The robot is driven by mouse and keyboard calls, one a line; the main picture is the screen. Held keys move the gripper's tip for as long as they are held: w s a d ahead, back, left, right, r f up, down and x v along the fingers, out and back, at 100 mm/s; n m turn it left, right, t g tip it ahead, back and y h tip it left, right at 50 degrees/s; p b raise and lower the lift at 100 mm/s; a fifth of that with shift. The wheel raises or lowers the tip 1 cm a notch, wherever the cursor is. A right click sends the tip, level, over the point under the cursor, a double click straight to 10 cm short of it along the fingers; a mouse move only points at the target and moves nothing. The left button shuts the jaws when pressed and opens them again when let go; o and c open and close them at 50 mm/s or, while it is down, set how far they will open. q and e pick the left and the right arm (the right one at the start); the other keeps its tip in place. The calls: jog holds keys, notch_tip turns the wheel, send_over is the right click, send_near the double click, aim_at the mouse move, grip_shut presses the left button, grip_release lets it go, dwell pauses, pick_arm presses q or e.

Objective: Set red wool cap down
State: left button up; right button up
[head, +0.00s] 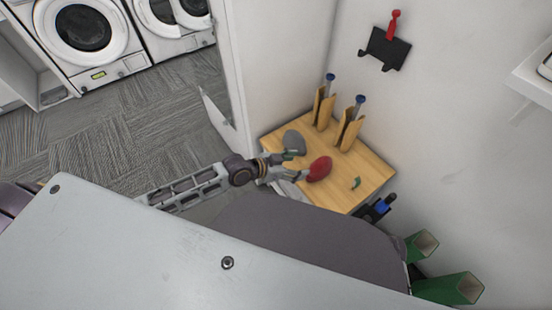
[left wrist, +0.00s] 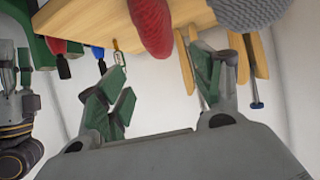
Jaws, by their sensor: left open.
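The red wool cap (head: 320,168) lies on the small wooden table (head: 368,180), near its front left part. In the left wrist view the red cap (left wrist: 152,24) shows at the top centre, beyond the fingertips. My left gripper (head: 299,164) is open just left of the cap, its fingers apart. In the left wrist view nothing is between the fingers of this gripper (left wrist: 165,82). I cannot tell whether a fingertip touches the cap. Part of my right arm and gripper (left wrist: 20,75) shows at the left wrist view's left edge, mostly cut off.
A grey cap (head: 294,141) lies behind the left gripper. Two wooden stands (head: 349,132) with blue-topped rods stand at the table's back. A small green item (head: 356,183) lies to the right. A black wall rack (head: 385,49) holds a red item. Green containers (head: 450,288) stand lower right.

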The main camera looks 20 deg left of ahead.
pick_arm(q)
jog(key=s+a+f+n+g+y, duration=0.3)
jog(key=s+a+f+y, duration=0.1)
jog(key=s, duration=0.4)
jog(key=s+a+f+n+g+y, duration=0.3)
jog(key=s+a+f, duration=0.2)
jog(key=s+f, duration=0.4)
jog(key=shift+s+a+f+n+y, duration=0.3)
jog(key=shift+a+n+y, duration=0.05)
jog(key=shift+n+y, duration=0.05)
jog(key=shift+f+p, duration=0.15)
jog(key=shift+p, duration=0.55)
